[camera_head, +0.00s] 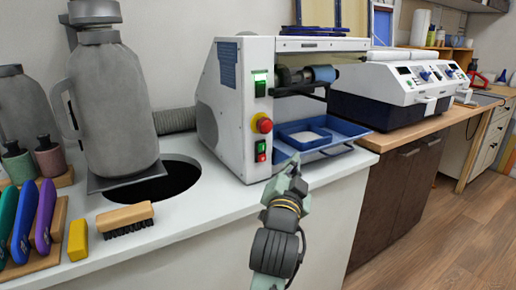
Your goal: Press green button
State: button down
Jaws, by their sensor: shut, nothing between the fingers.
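A white machine (226,125) stands on the white counter. Its narrow front panel carries a green switch (260,83) near the top and a red knob on a yellow base (264,125) in the middle. Low on the panel is a small green button (261,147) with a red one (261,157) just below it. My gripper (295,163) is shut and empty. In the picture it is right of and slightly below the small buttons, in front of the machine's blue tray (345,129). I cannot tell its exact distance from the panel.
A grey canister (112,105) stands left, by a round dark hole (160,183) in the counter. A brush (125,218), a yellow block (78,240) and coloured-handled tools (43,215) lie at front left. A second machine (395,85) stands right. Counter before the panel is clear.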

aim_at(262, 147)
jog(key=shift+w+a, duration=0.1)
jog(key=w+a, duration=0.5)
jog(key=w, duration=0.2)
dwell(0.4)
jog(key=shift+a, duration=0.1)
dwell(1.3)
jog(key=shift+w+a+b, duration=0.2)
jog(key=shift+w+b, duration=0.1)
jog(key=shift+w, duration=0.05)
